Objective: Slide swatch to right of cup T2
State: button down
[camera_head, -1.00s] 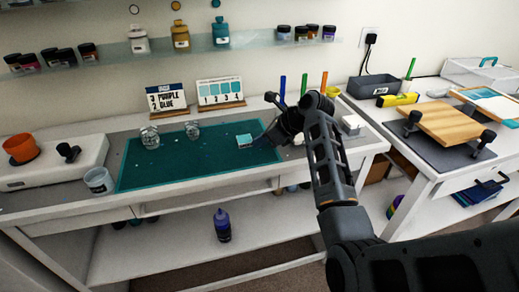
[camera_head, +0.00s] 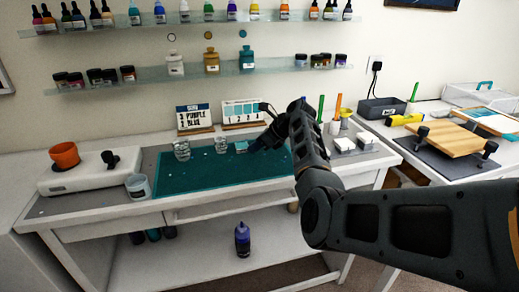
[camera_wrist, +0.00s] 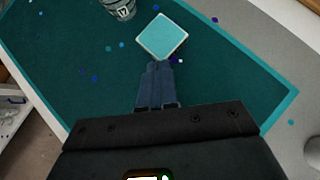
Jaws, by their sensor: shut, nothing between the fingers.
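The swatch is a pale teal square with a white edge (camera_wrist: 161,37), lying flat on the dark green mat (camera_wrist: 225,75). It also shows in the head view (camera_head: 241,146), close to the right of the right-hand clear cup (camera_head: 222,145). That cup is partly in the wrist view (camera_wrist: 120,8), up and left of the swatch; its label is too small to read surely. A second clear cup (camera_head: 181,150) stands further left. My gripper (camera_wrist: 159,66) is shut and empty, its fingertips at the swatch's near corner; I cannot tell if they touch. It also shows in the head view (camera_head: 256,147).
Two cards (camera_head: 195,117) stand behind the mat. A blue-grey cup (camera_head: 138,187) and a white device with an orange cup (camera_head: 65,154) are at left. White blocks (camera_head: 344,145) and upright coloured tools are at right. The mat's front is mostly clear.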

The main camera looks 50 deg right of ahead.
jog(key=v, duration=0.7)
jog(key=shift+s+d+r, duration=0.1)
jog(key=shift+s+r, duration=0.15)
jog(key=shift+s, duration=0.05)
